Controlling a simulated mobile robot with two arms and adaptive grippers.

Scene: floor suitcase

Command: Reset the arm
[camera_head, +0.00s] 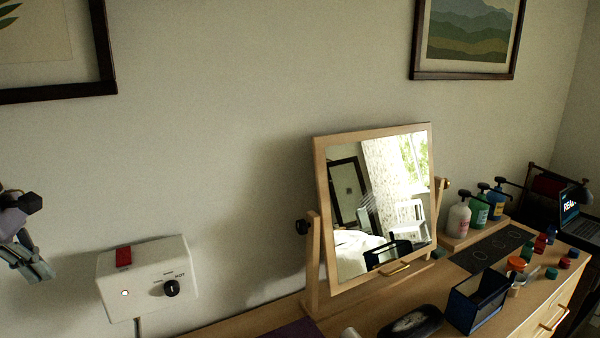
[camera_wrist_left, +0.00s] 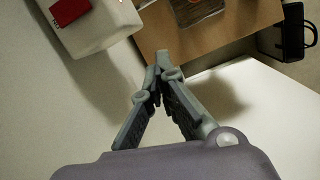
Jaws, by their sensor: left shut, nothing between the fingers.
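My left gripper (camera_head: 32,262) is at the left edge of the head view, left of the white wall box and apart from it. In the left wrist view the left gripper (camera_wrist_left: 158,80) has its fingertips together, with nothing between them. My right gripper is not in the head view. The white box (camera_head: 150,280) on the wall has a red switch (camera_head: 123,257), a lit indicator and a black knob (camera_head: 171,288). The box also shows at the top left of the left wrist view (camera_wrist_left: 105,30).
A wooden dresser (camera_head: 245,324) carries a tilted mirror (camera_head: 380,200), pump bottles (camera_head: 459,219), a dark blue box (camera_head: 476,302) and several small jars. A laptop (camera_head: 571,207) stands at the far right. A black bag (camera_wrist_left: 292,35) shows in the left wrist view. Wall around the gripper is bare.

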